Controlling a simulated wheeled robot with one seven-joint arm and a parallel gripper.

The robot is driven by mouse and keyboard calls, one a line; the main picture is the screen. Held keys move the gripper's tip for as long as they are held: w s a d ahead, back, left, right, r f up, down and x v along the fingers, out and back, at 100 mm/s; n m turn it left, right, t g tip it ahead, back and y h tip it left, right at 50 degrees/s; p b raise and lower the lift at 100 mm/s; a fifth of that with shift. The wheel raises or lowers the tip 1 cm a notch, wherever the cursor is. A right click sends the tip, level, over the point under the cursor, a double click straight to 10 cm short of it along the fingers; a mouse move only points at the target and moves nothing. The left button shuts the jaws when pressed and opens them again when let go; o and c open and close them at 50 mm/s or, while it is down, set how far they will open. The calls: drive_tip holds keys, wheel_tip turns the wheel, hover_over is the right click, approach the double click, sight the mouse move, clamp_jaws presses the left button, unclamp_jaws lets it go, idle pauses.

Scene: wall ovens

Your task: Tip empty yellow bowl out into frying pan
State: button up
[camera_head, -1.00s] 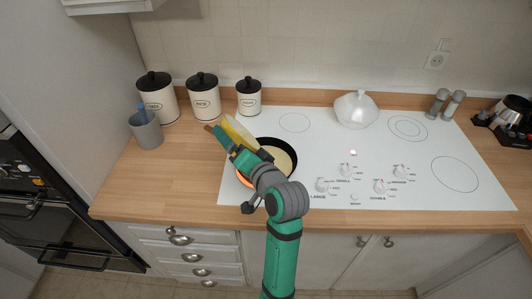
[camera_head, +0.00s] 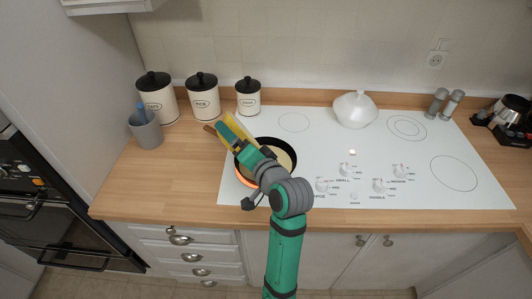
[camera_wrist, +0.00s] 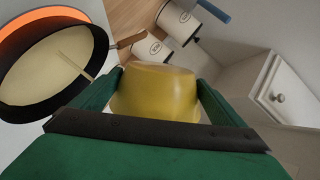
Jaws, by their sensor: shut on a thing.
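My gripper (camera_head: 232,133) is shut on the yellow bowl (camera_wrist: 155,92), which sits between the two green fingers in the wrist view. In the head view the bowl (camera_head: 236,124) is steeply tilted at the upper left of the frying pan. Its inside is hidden in the wrist view. The black frying pan (camera_wrist: 98,58) is beside the bowl, at left in the wrist view, with a pale cream layer inside and a narrow pale strip over it. In the head view my arm covers part of the pan (camera_head: 294,150).
The burner (camera_wrist: 22,38) under the pan glows orange. The pan's brown handle (camera_head: 210,129) points left. Several black-lidded canisters (camera_head: 202,97) and a grey cup (camera_head: 146,130) stand on the counter to the left. A white lidded dish (camera_head: 355,109) stands behind on the white cooktop (camera_head: 330,150).

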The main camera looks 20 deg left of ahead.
drive_tip(key=shift+w+d+r, duration=0.1)
drive_tip(key=shift+w+r, duration=0.1)
drive_tip(key=shift+w, duration=0.1)
drive_tip(key=shift+s, duration=0.2)
drive_tip(key=shift+w+d+r+m, duration=0.15)
drive_tip(key=shift+w+d+m, duration=0.05)
drive_tip(key=shift+m, duration=0.2)
drive_tip(key=shift+s, duration=0.1)
drive_tip(key=shift+r, duration=0.1)
